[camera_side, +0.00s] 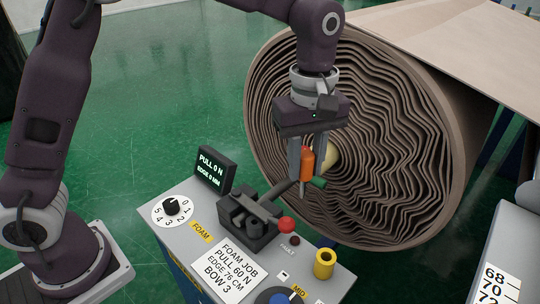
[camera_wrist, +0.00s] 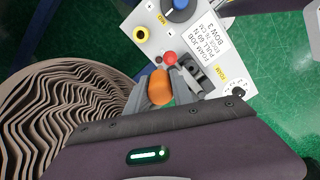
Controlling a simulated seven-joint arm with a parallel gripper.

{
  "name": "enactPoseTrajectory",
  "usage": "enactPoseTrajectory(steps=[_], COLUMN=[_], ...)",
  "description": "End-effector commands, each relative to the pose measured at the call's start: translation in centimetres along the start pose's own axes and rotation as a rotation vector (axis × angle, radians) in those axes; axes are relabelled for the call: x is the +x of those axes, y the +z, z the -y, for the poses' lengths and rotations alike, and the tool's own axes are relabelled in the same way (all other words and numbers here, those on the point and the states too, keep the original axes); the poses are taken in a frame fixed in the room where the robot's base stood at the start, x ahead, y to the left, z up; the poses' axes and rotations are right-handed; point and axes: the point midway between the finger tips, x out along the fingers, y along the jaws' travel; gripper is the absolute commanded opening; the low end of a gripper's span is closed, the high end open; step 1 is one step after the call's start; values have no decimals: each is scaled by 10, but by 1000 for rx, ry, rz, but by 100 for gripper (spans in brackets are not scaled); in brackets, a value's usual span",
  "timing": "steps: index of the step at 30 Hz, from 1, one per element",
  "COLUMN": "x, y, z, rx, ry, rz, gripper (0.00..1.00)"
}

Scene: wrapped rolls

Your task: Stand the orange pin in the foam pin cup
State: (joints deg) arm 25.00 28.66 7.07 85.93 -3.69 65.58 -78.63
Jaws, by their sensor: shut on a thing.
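The orange pin (camera_side: 307,161) is held roughly upright between the fingers of my gripper (camera_side: 307,172), with a thin grey tip below. It hangs above the console, in front of the large roll. In the wrist view the orange pin (camera_wrist: 160,88) shows end-on between the fingertips of my gripper (camera_wrist: 159,90). A yellow cup (camera_side: 324,263) with a dark hole stands on the console, below and right of the pin. It also shows in the wrist view (camera_wrist: 141,35). A MID label is beside it; I cannot tell whether it is the foam pin cup. A FOAM label (camera_side: 201,232) is at the left.
The wound roll (camera_side: 380,140) is close behind my gripper.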

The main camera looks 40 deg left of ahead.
Motion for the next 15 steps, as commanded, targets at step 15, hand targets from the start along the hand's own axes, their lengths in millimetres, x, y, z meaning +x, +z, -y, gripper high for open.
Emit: enactPoseTrajectory(steps=[15], x=[36], y=[64], z=[-42], rx=[223], ry=[-3], rz=[2], gripper=[0])
